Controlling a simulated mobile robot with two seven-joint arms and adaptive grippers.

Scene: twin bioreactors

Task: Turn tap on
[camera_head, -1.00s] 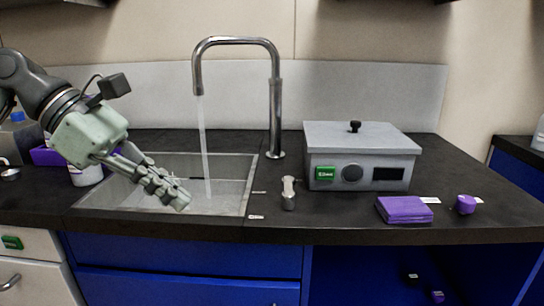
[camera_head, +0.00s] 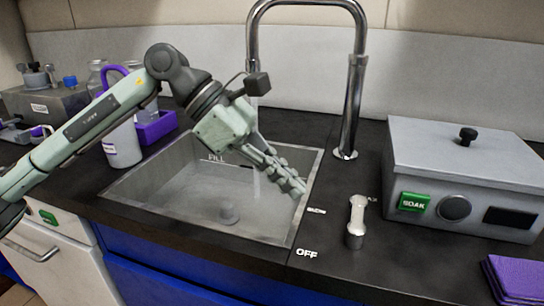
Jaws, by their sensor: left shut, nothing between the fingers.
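The tall chrome tap (camera_head: 352,100) stands behind the sink, its spout arching over the basin. A stream of water (camera_head: 255,185) falls from it, partly hidden by my gripper. The tap's metal lever (camera_head: 356,222) stands on the counter right of the sink, near the white "OFF" label (camera_head: 307,253). My left gripper (camera_head: 298,190) is shut and empty. It hangs over the right side of the sink (camera_head: 150,210), to the left of the lever and apart from it. My right gripper is not in view.
A grey box with a lid, green "SOAK" label and dial (camera_head: 460,180) stands right of the tap. A purple folded pad (camera_head: 518,277) lies at the right front. A white bottle (camera_head: 122,147) and purple tray (camera_head: 156,127) stand left of the sink.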

